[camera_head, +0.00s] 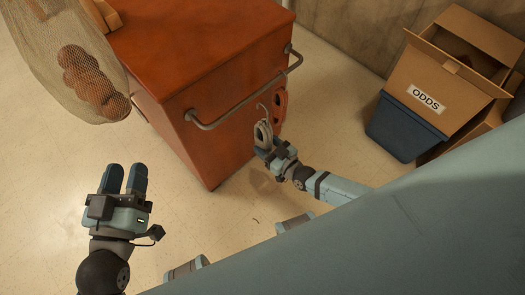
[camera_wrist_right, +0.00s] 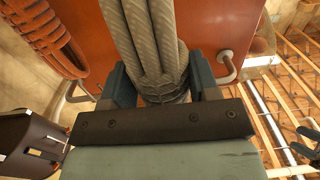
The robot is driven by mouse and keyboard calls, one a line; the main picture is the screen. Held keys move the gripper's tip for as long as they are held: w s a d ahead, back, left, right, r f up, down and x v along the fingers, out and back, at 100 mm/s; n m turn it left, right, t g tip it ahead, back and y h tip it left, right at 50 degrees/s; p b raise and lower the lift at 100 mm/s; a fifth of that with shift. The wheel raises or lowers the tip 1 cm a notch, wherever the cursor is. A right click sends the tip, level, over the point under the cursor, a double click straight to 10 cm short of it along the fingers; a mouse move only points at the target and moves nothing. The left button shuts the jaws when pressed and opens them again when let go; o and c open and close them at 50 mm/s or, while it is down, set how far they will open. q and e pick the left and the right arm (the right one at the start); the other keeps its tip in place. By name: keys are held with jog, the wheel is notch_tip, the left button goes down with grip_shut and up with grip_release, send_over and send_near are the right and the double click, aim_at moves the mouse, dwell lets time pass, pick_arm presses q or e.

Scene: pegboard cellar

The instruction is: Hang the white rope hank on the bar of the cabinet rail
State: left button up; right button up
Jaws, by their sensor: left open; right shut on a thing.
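The white rope hank (camera_head: 262,133) is held by my right gripper (camera_head: 268,147) in front of the orange cabinet (camera_head: 215,75). A hook (camera_head: 262,109) rises from the hank's top, just below the metal rail bar (camera_head: 250,93); I cannot tell whether they touch. In the right wrist view the grey-white strands (camera_wrist_right: 150,45) run up from between the fingers (camera_wrist_right: 157,88), which are shut on the hank's bound part. An orange rope hank (camera_head: 280,104) hangs at the bar's right part and shows at upper left in the wrist view (camera_wrist_right: 45,35). My left gripper (camera_head: 125,180) is open and empty, left of the cabinet.
A net bag of brown round things (camera_head: 90,80) hangs at upper left. A cardboard box marked ODDS (camera_head: 430,95) sits on a dark blue bin (camera_head: 402,128) at right. The floor in front of the cabinet is mostly clear.

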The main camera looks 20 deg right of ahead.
jog(key=shift+d+f+t, duration=0.15)
jog(key=shift+f+t, duration=0.15)
jog(key=shift+f, duration=0.3)
jog(key=shift+b+x, duration=0.75)
jog(key=shift+x, duration=0.6)
pick_arm(q)
jog(key=shift+m+g+h, duration=0.4)
jog(key=shift+g+h, duration=0.2)
jog(key=shift+g, duration=0.3)
jog(key=shift+w+d+f+b, duration=0.1)
jog(key=shift+d+f+b, duration=0.15)
jog(key=shift+f+b, duration=0.65)
jog(key=shift+s+d+f+b, duration=0.1)
jog(key=shift+d+f+b, duration=0.15)
jog(key=shift+f+b, duration=0.65)
jog(key=shift+w+d+f+b, duration=0.1)
jog(key=shift+d+f+b, duration=0.15)
jog(key=shift+f+b, duration=0.65)
pick_arm(e)
jog(key=w+a+f, duration=0.2)
jog(key=w+f, duration=0.1)
jog(key=w, duration=0.2)
jog(key=shift+w+f, duration=0.4)
jog(key=o, duration=1.1)
jog(key=shift+o, duration=0.2)
jog(key=shift+s, duration=0.1)
